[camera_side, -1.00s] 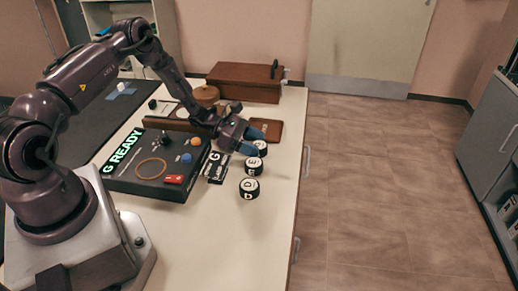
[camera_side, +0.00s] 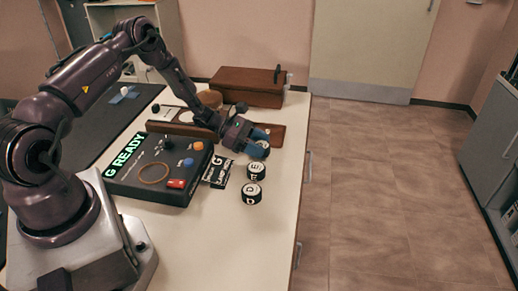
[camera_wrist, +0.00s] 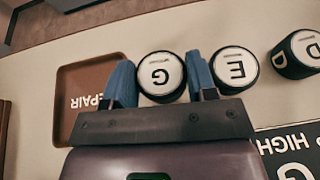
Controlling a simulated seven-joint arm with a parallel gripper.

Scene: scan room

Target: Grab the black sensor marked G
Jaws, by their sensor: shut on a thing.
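The black sensor marked G (camera_wrist: 160,77) is a short round puck with a white top, upright between the two blue fingers of my gripper (camera_wrist: 160,82) in the wrist view. In the side view my gripper (camera_side: 258,140) reaches down at the far end of the puck row, shut on the G sensor (camera_side: 263,150), which is partly hidden by the fingers. I cannot tell whether it is off the table. The sensor marked E (camera_wrist: 235,68) stands close beside the right finger; it also shows in the side view (camera_side: 256,171).
The sensor marked D (camera_side: 252,194) stands nearest the camera. A brown REPAIR tray (camera_wrist: 82,98) lies left of my gripper in the wrist view. A black sign with G (camera_side: 217,171) and a console reading G READY (camera_side: 160,172) are close by. The table's right edge is near.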

